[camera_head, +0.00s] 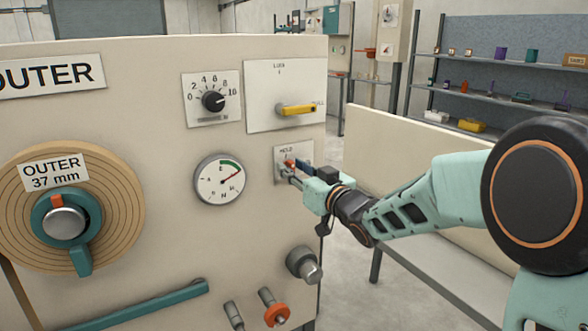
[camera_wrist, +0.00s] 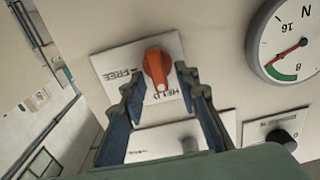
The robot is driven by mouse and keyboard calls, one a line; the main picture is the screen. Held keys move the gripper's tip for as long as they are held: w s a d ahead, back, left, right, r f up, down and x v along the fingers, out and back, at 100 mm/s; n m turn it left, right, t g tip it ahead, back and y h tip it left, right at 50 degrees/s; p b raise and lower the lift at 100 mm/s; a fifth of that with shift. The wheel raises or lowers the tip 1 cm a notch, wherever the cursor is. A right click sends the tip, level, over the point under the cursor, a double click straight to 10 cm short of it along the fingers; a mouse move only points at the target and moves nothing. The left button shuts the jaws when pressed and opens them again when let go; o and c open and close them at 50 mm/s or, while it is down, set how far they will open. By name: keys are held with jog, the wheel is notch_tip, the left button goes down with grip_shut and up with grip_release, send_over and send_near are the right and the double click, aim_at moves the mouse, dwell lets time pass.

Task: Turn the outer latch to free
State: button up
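The latch is a small orange knob (camera_wrist: 160,68) on a white plate (camera_wrist: 112,62) marked FREE and HELD. In the wrist view its narrow end points down toward the word HELD; FREE is to its left. In the head view the knob (camera_head: 290,162) shows partly beside my gripper (camera_head: 293,173). My gripper, also in the wrist view (camera_wrist: 157,84), is open with blue-padded fingers on either side of the knob. A gap shows on the left; I cannot tell whether the right finger touches it.
A round gauge (camera_head: 220,181), a dial (camera_head: 213,101) and a yellow lever (camera_head: 297,109) are on the same panel. The OUTER reel (camera_head: 118,205) is at left. A grey knob (camera_head: 305,264) sits below my gripper. A beige partition (camera_head: 400,140) stands behind my arm.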

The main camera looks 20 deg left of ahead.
grip_shut()
jog(key=shift+m, duration=0.3)
jog(key=m+p, duration=0.3)
jog(key=m, duration=0.2)
jog(key=m+p, duration=0.3)
jog(key=m, duration=0.3)
jog(key=w+d+f+m+p, duration=0.1)
jog(key=m+p, duration=0.3)
jog(key=m, duration=0.2)
jog(key=shift+f+m, duration=0.1)
jog(key=shift+m, duration=0.3)
dwell(0.4)
